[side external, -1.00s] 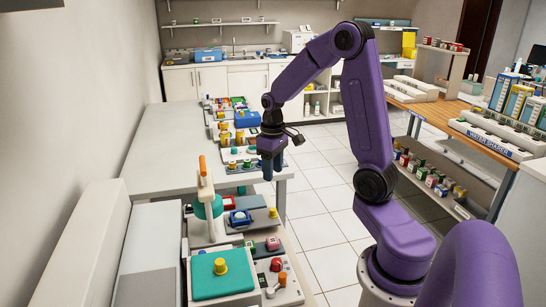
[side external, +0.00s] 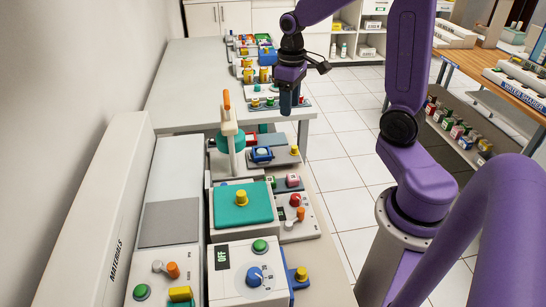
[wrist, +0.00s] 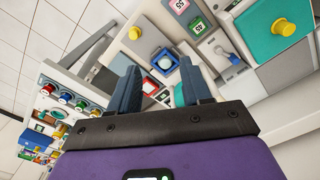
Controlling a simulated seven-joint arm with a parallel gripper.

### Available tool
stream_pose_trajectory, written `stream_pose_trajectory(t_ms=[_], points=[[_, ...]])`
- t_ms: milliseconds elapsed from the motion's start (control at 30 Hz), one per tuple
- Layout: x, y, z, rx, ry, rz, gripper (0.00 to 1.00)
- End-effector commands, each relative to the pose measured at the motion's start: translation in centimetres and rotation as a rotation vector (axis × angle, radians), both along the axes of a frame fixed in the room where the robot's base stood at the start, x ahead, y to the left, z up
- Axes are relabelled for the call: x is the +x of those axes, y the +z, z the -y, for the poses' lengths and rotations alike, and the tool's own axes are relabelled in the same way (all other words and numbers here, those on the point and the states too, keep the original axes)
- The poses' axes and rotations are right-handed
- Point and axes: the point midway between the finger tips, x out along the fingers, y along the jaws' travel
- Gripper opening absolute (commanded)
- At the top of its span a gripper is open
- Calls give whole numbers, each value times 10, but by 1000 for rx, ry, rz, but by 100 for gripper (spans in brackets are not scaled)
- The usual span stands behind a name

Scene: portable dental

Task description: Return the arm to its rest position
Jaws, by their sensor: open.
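My gripper (side external: 286,104) hangs pointing down at the end of my purple arm. In the side view it is near the front edge of the far bench, beyond the devices on the near bench. The wrist view shows the two dark fingers of my gripper (wrist: 160,82) spread apart. Nothing is held between them; a blue-framed device (wrist: 165,62) shows below in the gap.
A teal-topped box (side external: 225,205) with a yellow knob and a white control unit (side external: 235,282) reading OFF stand on the near bench. An upright with an orange top (side external: 227,100) stands left of my gripper. Tiled floor (side external: 345,150) is clear to the right.

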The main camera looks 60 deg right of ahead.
Motion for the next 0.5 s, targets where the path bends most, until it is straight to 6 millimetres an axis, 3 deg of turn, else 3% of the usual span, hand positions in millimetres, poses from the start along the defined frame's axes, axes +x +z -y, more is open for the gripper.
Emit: stream_pose_trajectory(t_ms=[33, 200, 500], points=[[-7, 2, -19, 0, 61, 3, 48], [-37, 5, -70, 1, 231, 7, 48], [-108, 6, -132, 7, 532, 15, 48]])
